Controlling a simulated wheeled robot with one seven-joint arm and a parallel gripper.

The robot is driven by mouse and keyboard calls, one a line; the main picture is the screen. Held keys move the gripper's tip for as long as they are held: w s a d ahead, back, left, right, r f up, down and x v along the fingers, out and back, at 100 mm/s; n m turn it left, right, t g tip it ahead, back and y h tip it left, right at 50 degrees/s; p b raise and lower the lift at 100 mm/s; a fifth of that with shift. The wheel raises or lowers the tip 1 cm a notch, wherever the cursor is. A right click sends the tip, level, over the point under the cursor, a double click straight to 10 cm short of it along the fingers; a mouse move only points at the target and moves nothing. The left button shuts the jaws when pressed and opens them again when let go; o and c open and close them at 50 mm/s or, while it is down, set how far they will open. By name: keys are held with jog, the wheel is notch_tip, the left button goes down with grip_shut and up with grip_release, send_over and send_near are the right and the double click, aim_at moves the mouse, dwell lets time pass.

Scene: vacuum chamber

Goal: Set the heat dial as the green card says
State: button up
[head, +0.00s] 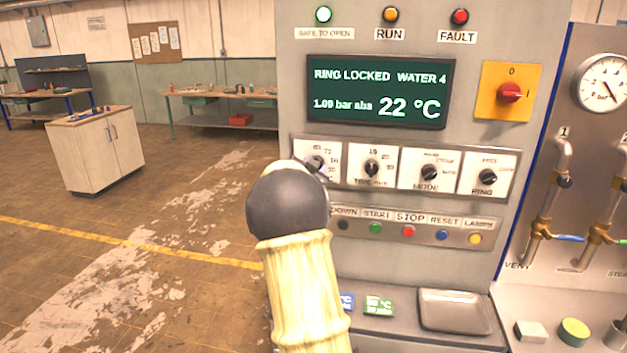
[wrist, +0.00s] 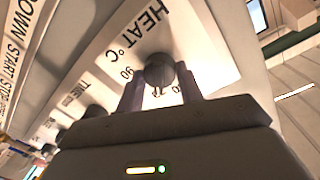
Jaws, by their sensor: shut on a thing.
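The heat dial (head: 315,162) is a dark round knob on a white plate at the left end of the panel's dial row. My arm partly covers its plate in the head view. In the wrist view the knob (wrist: 158,70) sits between the two fingers of my gripper (wrist: 159,84), which is shut on it. "HEAT °C" and a 90 show beside it; other scale numbers are partly hidden, and I cannot tell the pointer's setting. The green card (head: 379,306) lies on the ledge below the panel, its writing too small to read surely.
A blue card (head: 346,301) lies left of the green card, partly behind my arm. The display (head: 380,92) reads 22 °C and RING LOCKED. Other dials (head: 429,172) and a button row (head: 408,231) are close to my arm. Open floor lies left.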

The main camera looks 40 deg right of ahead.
jog(key=shift+f+m+t+y+b, duration=0.1)
jog(key=shift+m+t+y+b, duration=0.2)
jog(key=shift+m+b, duration=3.2)
jog(key=shift+m, duration=0.4)
jog(key=o, duration=1)
jog(key=shift+s+a, duration=0.1)
jog(key=shift+s, duration=0.05)
jog(key=b+v, duration=0.2)
jog(key=v, duration=1.5)
